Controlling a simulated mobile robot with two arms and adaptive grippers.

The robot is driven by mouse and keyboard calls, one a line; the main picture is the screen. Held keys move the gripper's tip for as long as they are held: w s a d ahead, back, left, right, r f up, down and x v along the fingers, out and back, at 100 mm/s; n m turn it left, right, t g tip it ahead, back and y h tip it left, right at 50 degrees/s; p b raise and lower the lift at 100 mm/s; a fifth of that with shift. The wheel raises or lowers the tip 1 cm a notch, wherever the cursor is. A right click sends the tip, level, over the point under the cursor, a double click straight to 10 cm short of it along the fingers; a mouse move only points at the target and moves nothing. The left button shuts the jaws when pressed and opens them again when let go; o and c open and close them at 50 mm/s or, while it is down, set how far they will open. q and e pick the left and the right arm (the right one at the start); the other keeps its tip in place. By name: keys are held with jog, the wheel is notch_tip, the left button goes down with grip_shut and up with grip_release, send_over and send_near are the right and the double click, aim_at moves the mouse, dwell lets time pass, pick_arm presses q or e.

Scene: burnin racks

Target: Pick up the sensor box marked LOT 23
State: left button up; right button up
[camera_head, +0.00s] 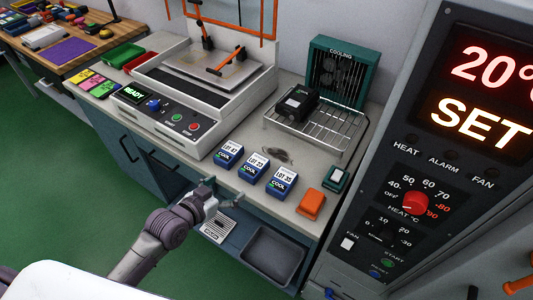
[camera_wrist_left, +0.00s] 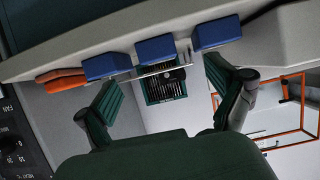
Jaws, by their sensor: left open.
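The sensor box marked LOT 23 (camera_head: 254,166) is blue with a white label and the word COOL. It stands on the bench top between the LOT 47 box (camera_head: 229,152) and the LOT 35 box (camera_head: 281,182), with small gaps. My left gripper (camera_head: 224,194) is at the front of the bench, nearer to me than the boxes, open and empty. In the left wrist view its green-padded fingers (camera_wrist_left: 160,80) are spread apart, and the middle blue box (camera_wrist_left: 157,49) shows beyond them, not touched. The labels are not visible in that view. My right gripper is not in view.
A wire rack (camera_head: 318,136) with a black device (camera_head: 297,103) stands behind the boxes. An orange box (camera_head: 311,204) and a green-and-white item (camera_head: 337,180) lie to the right. A grey test station (camera_head: 190,92) is at left. A grey tray (camera_head: 272,255) sits below the bench front.

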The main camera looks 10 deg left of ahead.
aim_at(251, 168)
pick_arm(q)
jog(key=w+d, duration=0.1)
jog(key=w, duration=0.1)
jog(key=w+d, duration=0.1)
jog(key=w, duration=0.1)
jog(key=w+d, duration=0.1)
jog(key=w, duration=0.1)
jog(key=shift+w+d+f, duration=0.35)
jog(key=shift+w+f, duration=0.05)
jog(key=shift+a+p+x, duration=0.1)
jog(key=shift+p+x, duration=0.1)
jog(key=shift+x, duration=1.35)
jog(key=shift+a+p+x, duration=0.15)
jog(key=shift+p+x, duration=0.05)
jog(key=shift+x, duration=1.4)
jog(key=shift+c, duration=0.8)
jog(key=shift+s+f, duration=0.1)
jog(key=shift+f, duration=0.05)
jog(key=c, duration=1.2)
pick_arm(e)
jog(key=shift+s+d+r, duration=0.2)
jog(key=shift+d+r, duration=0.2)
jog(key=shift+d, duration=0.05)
